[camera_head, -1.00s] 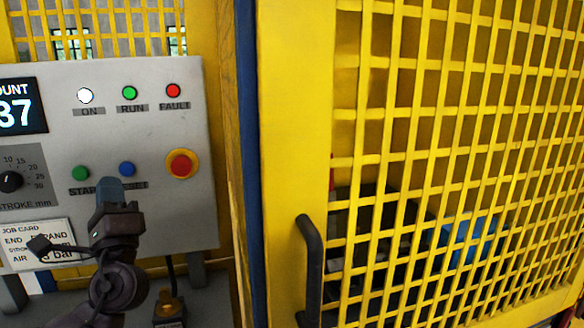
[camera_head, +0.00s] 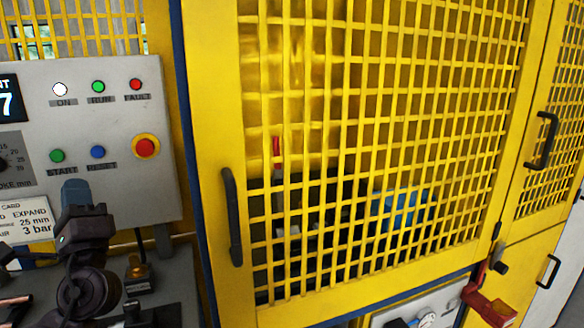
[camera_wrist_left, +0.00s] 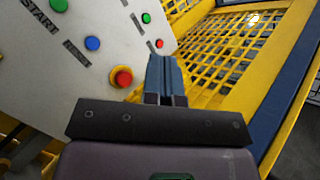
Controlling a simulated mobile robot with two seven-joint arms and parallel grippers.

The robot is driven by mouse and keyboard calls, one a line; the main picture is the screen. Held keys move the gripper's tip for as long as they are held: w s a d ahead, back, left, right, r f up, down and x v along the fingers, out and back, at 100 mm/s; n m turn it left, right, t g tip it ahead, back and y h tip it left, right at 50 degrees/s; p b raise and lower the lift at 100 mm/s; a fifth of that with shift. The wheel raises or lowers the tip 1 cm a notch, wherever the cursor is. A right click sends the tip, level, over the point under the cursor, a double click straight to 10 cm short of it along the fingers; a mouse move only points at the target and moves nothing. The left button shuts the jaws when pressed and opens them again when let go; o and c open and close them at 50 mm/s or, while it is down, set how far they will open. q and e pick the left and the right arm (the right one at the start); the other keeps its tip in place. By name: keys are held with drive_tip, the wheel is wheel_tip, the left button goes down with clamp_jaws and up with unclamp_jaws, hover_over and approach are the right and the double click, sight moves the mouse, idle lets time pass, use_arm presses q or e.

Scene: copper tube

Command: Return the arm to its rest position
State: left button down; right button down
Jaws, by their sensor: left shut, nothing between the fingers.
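My left gripper (camera_head: 76,192) is at the lower left of the head view, in front of the lower part of the grey control panel (camera_head: 120,190). Its blue fingers are together with nothing between them. They also show in the left wrist view (camera_wrist_left: 165,75), near the red emergency button (camera_wrist_left: 121,77) and apart from it as far as I can tell. The green START button (camera_head: 57,156) and blue RESET button (camera_head: 97,152) are above the fingers in the head view. My right gripper is not in view.
A yellow mesh guard door (camera_head: 215,130) with a black handle (camera_head: 232,216) stands shut right of the panel. Behind the mesh are a blue part (camera_head: 400,206) and dark machinery. A red lever (camera_head: 490,300) sticks out at the lower right. The white ON lamp (camera_head: 60,89) is bright.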

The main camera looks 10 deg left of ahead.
use_arm(q)
drive_tip(key=s+d+f+n+g+h, duration=0.1)
drive_tip(key=s+f+n+g+h, duration=0.25)
drive_tip(key=f, duration=0.55)
drive_tip(key=s+d+f+n+g+h, duration=0.1)
drive_tip(key=s+f+n+g+h, duration=0.2)
drive_tip(key=f, duration=0.6)
drive_tip(key=s+f+n+g+h, duration=0.2)
drive_tip(key=s+f+n+g, duration=0.2)
drive_tip(key=f, duration=0.5)
drive_tip(key=s+d+f+n+g+h, duration=0.5)
drive_tip(key=s+d+f+g+h, duration=0.2)
drive_tip(key=s+d+f+h, duration=0.5)
drive_tip(key=w+f+t+y, duration=0.3)
drive_tip(key=w+f+t, duration=0.3)
drive_tip(key=f+t, duration=0.2)
drive_tip(key=shift+d+f+m+t, duration=0.25)
drive_tip(key=shift+f+m+t, duration=0.15)
drive_tip(key=shift+f, duration=0.2)
